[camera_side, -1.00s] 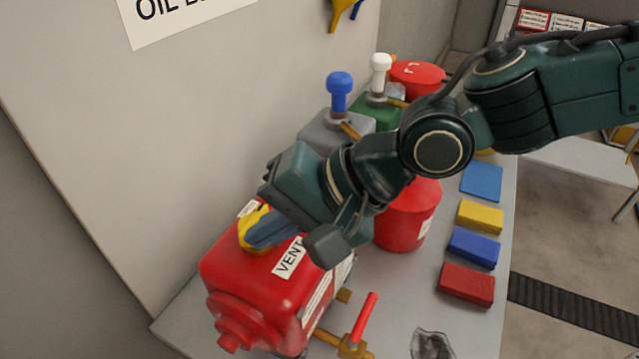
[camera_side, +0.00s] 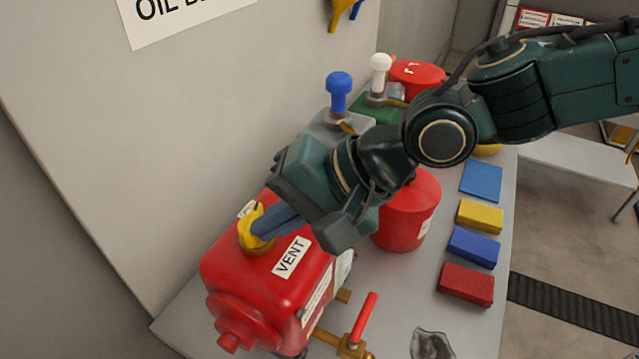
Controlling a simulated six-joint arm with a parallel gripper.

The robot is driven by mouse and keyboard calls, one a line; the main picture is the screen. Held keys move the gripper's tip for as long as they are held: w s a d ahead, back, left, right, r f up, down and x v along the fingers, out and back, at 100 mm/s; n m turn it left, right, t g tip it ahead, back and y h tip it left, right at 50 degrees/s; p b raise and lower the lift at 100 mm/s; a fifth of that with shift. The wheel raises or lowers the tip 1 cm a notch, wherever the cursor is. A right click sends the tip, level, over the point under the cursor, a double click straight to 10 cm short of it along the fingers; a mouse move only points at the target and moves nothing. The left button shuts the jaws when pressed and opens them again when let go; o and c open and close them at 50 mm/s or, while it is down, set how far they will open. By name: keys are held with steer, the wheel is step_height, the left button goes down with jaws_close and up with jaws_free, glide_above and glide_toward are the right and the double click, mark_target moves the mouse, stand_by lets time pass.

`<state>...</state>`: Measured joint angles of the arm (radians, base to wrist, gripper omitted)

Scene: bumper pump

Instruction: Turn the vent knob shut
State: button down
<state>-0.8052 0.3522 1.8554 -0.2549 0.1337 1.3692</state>
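The yellow vent knob (camera_side: 248,234) sits on top of the red tank (camera_side: 227,272), left of the white VENT label (camera_side: 291,257). My gripper (camera_side: 268,226) reaches down to the knob from the upper right. Its blue fingers overlap the knob's right side in the picture and hide part of it. I cannot tell whether they touch the knob or grip it. The near finger hides the far one, so the gap between them does not show.
A red-handled valve (camera_side: 363,320) stands at the tank's lower right. A red can (camera_side: 405,215) and blue-topped (camera_side: 339,92) and white-topped (camera_side: 380,72) pumps stand behind. Several coloured blocks lie along the right side of the table. A wall panel rises at left.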

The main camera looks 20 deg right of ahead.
steer(key=s+d, duration=0.2)
steer(key=shift+s+d, duration=0.1)
steer(key=shift+s, duration=0.3)
steer(key=s+d+r, duration=0.5)
steer(key=r, duration=0.1)
steer(key=shift+d+r, duration=0.15)
steer(key=shift+r, duration=0.2)
steer(key=c, duration=1.2)
jaws_free()
steer(key=o, duration=0.6)
steer(key=shift+w+r+n, duration=0.1)
steer(key=shift+w+n, duration=0.15)
steer(key=shift+n, duration=0.65)
steer(key=shift+o, duration=0.2)
steer(key=n, duration=1.3)
glide_toward(254, 219)
steer(key=s+v, duration=0.1)
steer(key=v, duration=0.3)
steer(key=w+n, duration=0.1)
steer(key=n, duration=0.1)
steer(key=w+n, duration=0.1)
steer(key=n, duration=0.1)
steer(key=shift+g, duration=0.4)
steer(key=x, duration=1.4)
